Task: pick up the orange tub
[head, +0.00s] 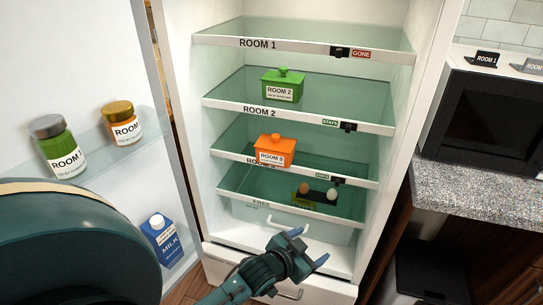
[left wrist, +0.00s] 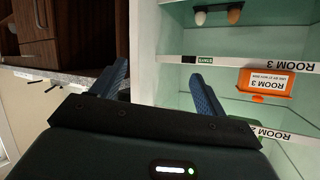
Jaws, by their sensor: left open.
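The orange tub (head: 274,152), with a lid, knob and white ROOM 3 label, stands upright at the front of the third fridge shelf down. Its lower part overlaps that shelf's ROOM 3 edge label. It shows upside down at right in the left wrist view (left wrist: 265,84). My left gripper (head: 309,247) is open and empty, in front of the fridge and lower in the picture than the tub. In the left wrist view its spread fingers (left wrist: 158,85) have the tub off to their right, apart from it. My right gripper is not in view.
A green tub (head: 283,86) stands on the shelf above. Eggs (head: 331,194) sit in a holder on the lower shelf. The open fridge door at left holds jars (head: 61,146) and a milk carton (head: 160,238). A microwave (head: 480,120) stands on the right counter.

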